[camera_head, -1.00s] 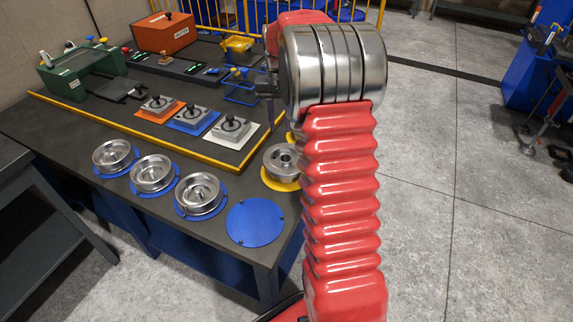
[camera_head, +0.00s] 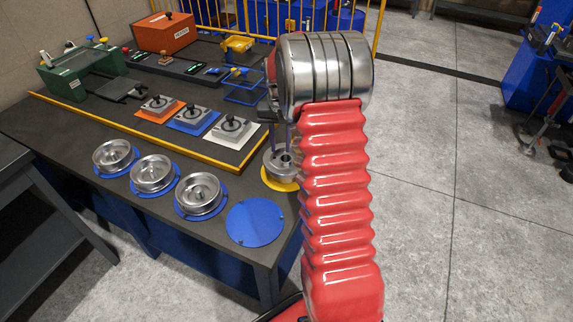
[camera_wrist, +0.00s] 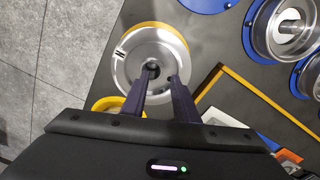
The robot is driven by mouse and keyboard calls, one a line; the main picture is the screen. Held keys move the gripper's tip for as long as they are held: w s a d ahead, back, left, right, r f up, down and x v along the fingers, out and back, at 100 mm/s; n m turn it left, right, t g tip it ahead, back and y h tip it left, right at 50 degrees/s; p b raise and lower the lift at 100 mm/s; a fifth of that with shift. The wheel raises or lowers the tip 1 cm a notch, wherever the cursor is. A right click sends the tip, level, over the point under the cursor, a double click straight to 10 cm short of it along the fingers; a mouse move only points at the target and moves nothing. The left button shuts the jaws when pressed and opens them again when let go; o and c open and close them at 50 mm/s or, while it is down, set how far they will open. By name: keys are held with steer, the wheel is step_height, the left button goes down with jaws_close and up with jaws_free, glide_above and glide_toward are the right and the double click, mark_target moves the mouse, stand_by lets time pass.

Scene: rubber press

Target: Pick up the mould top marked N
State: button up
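The mould top marked N (camera_wrist: 128,75) is a round silver metal piece with a dark central hole and a black N on its rim. In the head view the mould top (camera_head: 271,168) sits on a yellow round pad (camera_head: 279,184) near the table's right edge, partly behind my arm. My gripper (camera_wrist: 163,77) is open, its two dark fingers apart and overlapping the mould top near its centre in the wrist view. In the head view the fingers are mostly hidden by my arm. Whether they touch the piece I cannot tell.
Several silver moulds, one of them a round mould (camera_head: 200,193), stand on blue pads to the left. An empty blue pad (camera_head: 255,222) lies in front. A yellow strip (camera_head: 150,132) crosses the table. Small orange, blue and white stations (camera_head: 229,127) stand behind it.

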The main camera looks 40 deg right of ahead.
mark_target(280, 158)
steer(key=shift+w+f, duration=0.2)
steer(key=shift+f, duration=2.4)
steer(key=shift+c, duration=0.7)
jaws_close()
